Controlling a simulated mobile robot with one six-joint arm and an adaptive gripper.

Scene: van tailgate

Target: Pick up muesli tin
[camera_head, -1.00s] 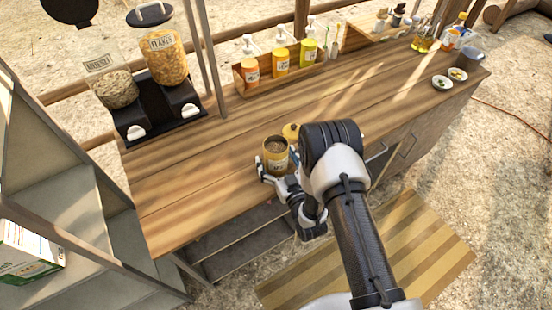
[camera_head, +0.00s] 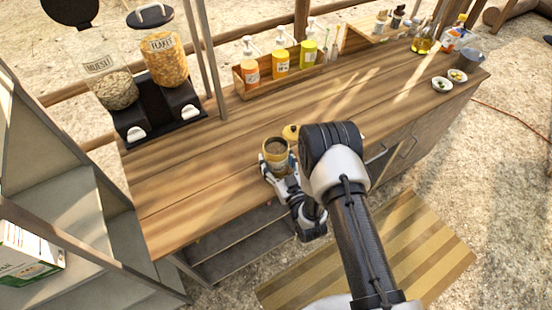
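The muesli tin (camera_head: 275,155) is a yellow, open-topped tin with brown contents, upright near the front edge of the wooden counter. My gripper (camera_head: 279,168) is at its front side, low on the tin, with a finger on either side. The fingers lie close against the tin and look shut on it; their far tips are partly hidden. The tin appears to be at counter height. A yellow round lid (camera_head: 291,132) lies just behind the tin, partly hidden by my arm.
A dispenser pair with muesli (camera_head: 116,90) and flakes (camera_head: 166,62) stands at the left back. A wooden tray (camera_head: 257,88) of pump bottles is at the back. Small bowls (camera_head: 442,84) sit at the right end. The counter left of the tin is clear.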

